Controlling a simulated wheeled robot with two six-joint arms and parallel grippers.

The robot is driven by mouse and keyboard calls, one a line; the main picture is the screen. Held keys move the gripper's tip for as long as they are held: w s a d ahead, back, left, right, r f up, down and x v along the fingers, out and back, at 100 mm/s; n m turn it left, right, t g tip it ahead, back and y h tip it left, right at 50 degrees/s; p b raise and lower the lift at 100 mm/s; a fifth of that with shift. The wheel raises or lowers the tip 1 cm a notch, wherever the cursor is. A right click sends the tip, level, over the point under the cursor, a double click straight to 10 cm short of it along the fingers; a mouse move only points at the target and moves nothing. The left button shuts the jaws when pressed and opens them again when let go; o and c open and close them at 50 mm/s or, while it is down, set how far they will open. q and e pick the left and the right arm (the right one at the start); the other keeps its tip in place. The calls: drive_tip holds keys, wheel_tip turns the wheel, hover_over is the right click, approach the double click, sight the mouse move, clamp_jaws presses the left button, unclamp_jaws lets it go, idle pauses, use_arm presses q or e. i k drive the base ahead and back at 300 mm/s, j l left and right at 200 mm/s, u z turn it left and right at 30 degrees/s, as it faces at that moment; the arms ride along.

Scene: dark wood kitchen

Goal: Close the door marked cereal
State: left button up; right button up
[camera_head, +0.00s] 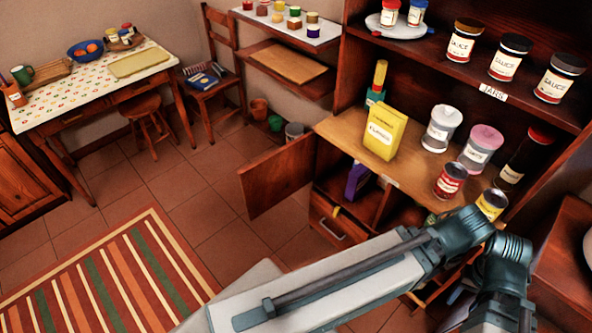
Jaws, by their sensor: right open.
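A wooden cabinet door (277,177) stands wide open at the left end of the lower cabinet, under the counter. No cereal mark shows on its visible face, so I cannot read which door it is. The opening beside it holds a purple box (357,181). My right gripper (462,298) is low at the right, in front of the cabinet and well apart from the door. It is open; its jaws are small and partly hidden by my arm. My left gripper is not in view.
The counter (345,130) holds a yellow box (384,132) and several jars. A drawer (338,227) is below the opening. Shelves of sauce jars rise above. Floor left of the door is clear, with a striped rug (110,275). A chair (215,85) stands behind.

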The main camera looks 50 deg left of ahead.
sight(265, 183)
drive_tip(key=j+z, duration=0.3)
drive_tip(key=k+j+z, duration=0.1)
drive_tip(key=j+z, duration=0.15)
drive_tip(key=j, duration=0.2)
drive_tip(key=k+j, duration=0.1)
drive_tip(key=j, duration=0.25)
drive_tip(key=k+j+z, duration=0.15)
drive_tip(key=j, duration=0.55)
drive_tip(key=k+j+z, duration=0.15)
drive_tip(key=j, duration=0.2)
drive_tip(key=k+j, duration=0.1)
drive_tip(key=j, duration=0.25)
drive_tip(key=k+j, duration=0.1)
drive_tip(key=j, duration=0.25)
drive_tip(key=k+j, duration=0.15)
drive_tip(key=j, duration=0.2)
drive_tip(key=k+j, duration=0.1)
drive_tip(key=j, duration=0.25)
drive_tip(key=k+j, duration=0.15)
drive_tip(key=j, duration=0.2)
drive_tip(key=k+j+z, duration=0.1)
drive_tip(key=j, duration=0.25)
drive_tip(key=k+j, duration=0.15)
drive_tip(key=j, duration=0.2)
drive_tip(key=k+l+z, duration=0.2)
drive_tip(key=k, duration=0.3)
drive_tip(key=j, duration=0.1)
